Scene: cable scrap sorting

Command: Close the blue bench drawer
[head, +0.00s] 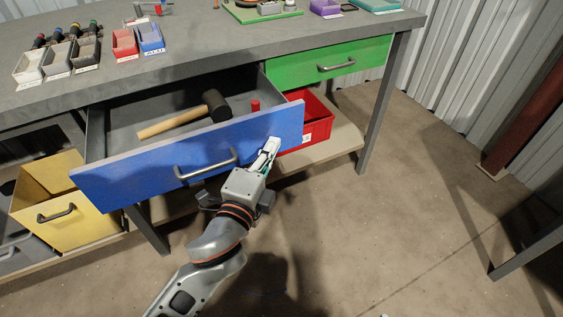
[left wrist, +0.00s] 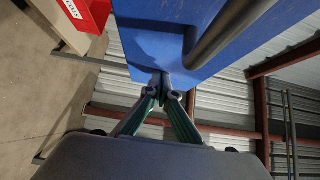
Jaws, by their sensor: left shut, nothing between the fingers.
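The blue bench drawer (head: 150,177) is pulled out from under the bench top, with its inside showing. Its front has a grey bar handle (head: 206,166). A mallet (head: 187,113) with a wooden handle and black head lies inside, beside a small red object (head: 255,105). My left gripper (head: 273,143) is shut and empty at the right part of the blue front, right of the handle. In the left wrist view its closed fingertips (left wrist: 161,79) are at or very near the blue panel (left wrist: 165,42); I cannot tell whether they touch. The handle (left wrist: 225,35) shows beside them. My right gripper is out of view.
A green drawer (head: 310,66) sits shut at right. A red bin (head: 312,125) stands on the lower shelf below it. Small bins line the bench top (head: 200,60). The floor at right is clear.

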